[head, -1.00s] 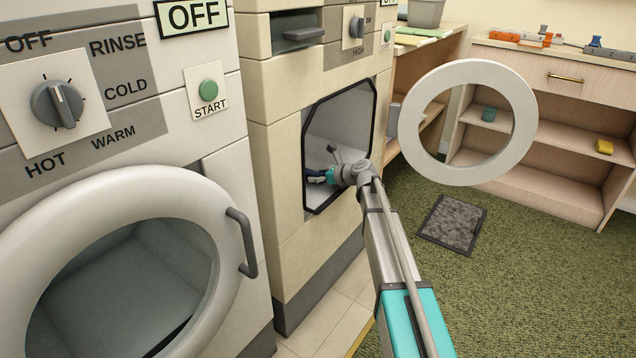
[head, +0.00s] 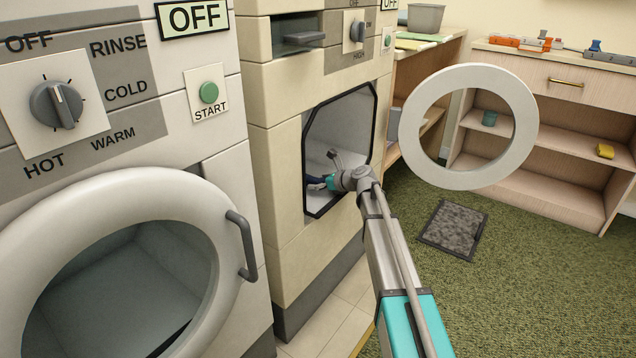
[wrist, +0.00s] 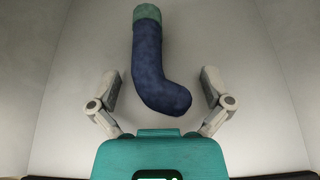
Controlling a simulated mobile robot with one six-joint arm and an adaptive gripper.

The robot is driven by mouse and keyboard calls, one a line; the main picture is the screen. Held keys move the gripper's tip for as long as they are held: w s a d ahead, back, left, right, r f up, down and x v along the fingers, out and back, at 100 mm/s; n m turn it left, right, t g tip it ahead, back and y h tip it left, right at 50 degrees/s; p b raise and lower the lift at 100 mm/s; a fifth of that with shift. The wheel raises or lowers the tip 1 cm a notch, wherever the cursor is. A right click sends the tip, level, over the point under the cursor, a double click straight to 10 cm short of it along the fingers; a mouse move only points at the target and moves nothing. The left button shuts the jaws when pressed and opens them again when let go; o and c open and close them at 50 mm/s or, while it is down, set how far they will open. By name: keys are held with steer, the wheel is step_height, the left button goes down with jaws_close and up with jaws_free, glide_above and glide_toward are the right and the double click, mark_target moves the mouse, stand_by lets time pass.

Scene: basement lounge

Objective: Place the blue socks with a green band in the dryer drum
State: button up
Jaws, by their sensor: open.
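The blue sock (wrist: 158,70) with a green band (wrist: 146,12) lies on the pale inner surface of the dryer drum (wrist: 245,60) in the wrist view. Its band points away from me and its toe bends right. My gripper (wrist: 160,85) is open, with one finger on each side of the sock and a gap to each. In the head view my gripper (head: 322,181) reaches inside the dryer's dark-rimmed opening (head: 340,135). A small dark blue part of the sock (head: 314,184) shows there; the rest is hidden.
The dryer's round door ring (head: 420,125) hangs open to the right of my arm. The washer door (head: 215,235) is at the left front. A shelf unit (head: 560,135) stands behind, and a grey mat (head: 453,229) lies on the green carpet.

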steer(key=shift+r, duration=0.15)
steer(key=shift+s+d+r+p, duration=0.1)
steer(key=shift+s+d+p, duration=0.05)
steer(key=shift+p, duration=0.15)
steer(key=p+v, duration=0.4)
steer(key=v, duration=0.7)
steer(key=shift+s+d+r, duration=0.15)
steer(key=shift+d+r, duration=0.05)
steer(key=s+f+n+g+h, duration=0.2)
steer(key=s+f+n+g, duration=0.15)
steer(key=s+n, duration=0.4)
steer(key=s+f+n+g+h, duration=0.25)
steer(key=s+f+n, duration=0.3)
steer(key=s, duration=0.35)
steer(key=s+d+f+n+g+h, duration=0.1)
steer(key=s+d+n+h, duration=0.1)
steer(key=s+n, duration=0.4)
steer(key=s+d+f+n+g+h, duration=0.1)
steer(key=s+n+h, duration=0.3)
steer(key=s, duration=0.5)
steer(key=d+n, duration=0.1)
steer(key=n, duration=0.1)
steer(key=shift+d+f+n, duration=0.25)
steer(key=shift+d+n, duration=0.05)
steer(key=shift+d, duration=0.1)
